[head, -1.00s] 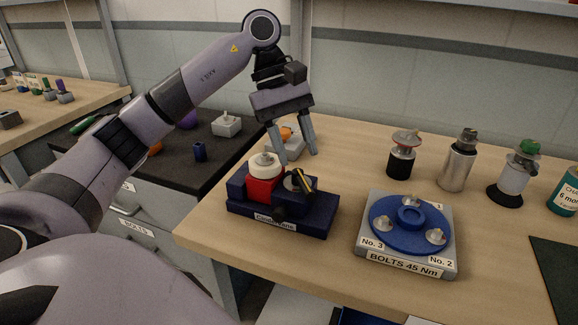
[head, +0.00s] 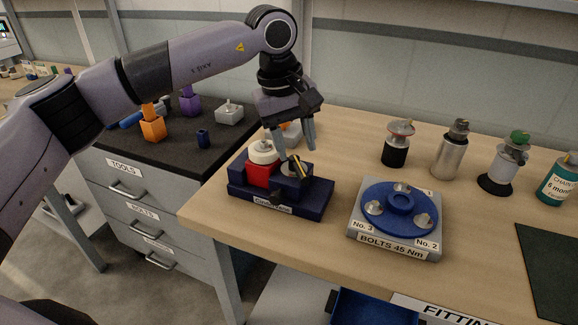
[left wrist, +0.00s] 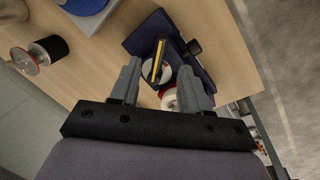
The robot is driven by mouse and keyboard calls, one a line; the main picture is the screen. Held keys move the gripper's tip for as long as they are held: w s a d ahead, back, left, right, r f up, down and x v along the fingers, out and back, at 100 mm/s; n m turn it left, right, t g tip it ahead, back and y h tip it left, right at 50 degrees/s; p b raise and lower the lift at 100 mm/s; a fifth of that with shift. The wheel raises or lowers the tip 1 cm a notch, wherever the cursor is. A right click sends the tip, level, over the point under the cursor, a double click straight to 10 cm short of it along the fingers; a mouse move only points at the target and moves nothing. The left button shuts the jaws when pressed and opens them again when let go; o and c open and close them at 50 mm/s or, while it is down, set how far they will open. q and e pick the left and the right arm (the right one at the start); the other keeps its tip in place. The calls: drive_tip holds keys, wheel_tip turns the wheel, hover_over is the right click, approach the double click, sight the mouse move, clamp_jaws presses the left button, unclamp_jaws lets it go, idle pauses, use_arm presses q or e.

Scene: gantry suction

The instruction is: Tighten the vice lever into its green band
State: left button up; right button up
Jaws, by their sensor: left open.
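The vice is a dark blue block (head: 275,203) at the left edge of the wooden bench, with a red block (head: 262,173) under a white round part (head: 263,152). Its lever (head: 299,166), striped yellow and black, stands at the right of the red block. My left gripper (head: 295,152) is open and points down just above the lever. In the left wrist view the lever (left wrist: 158,60) shows between the open fingertips (left wrist: 160,64), with no clear contact. I cannot make out a green band.
A bolt fixture with a blue disc (head: 376,222) stands right of the vice. Several capped cylinders, one of them silver (head: 450,150), stand behind it. A dark-topped drawer cabinet (head: 165,165) is at the left. The bench front between vice and fixture is clear.

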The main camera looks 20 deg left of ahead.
sight(301, 172)
use_arm(q)
drive_tip(key=f, duration=0.4)
drive_tip(key=d+f, duration=0.1)
drive_tip(key=f, duration=0.1)
drive_tip(key=shift+w+f+p, duration=0.1)
drive_tip(key=shift+w+p, duration=0.25)
clamp_jaws()
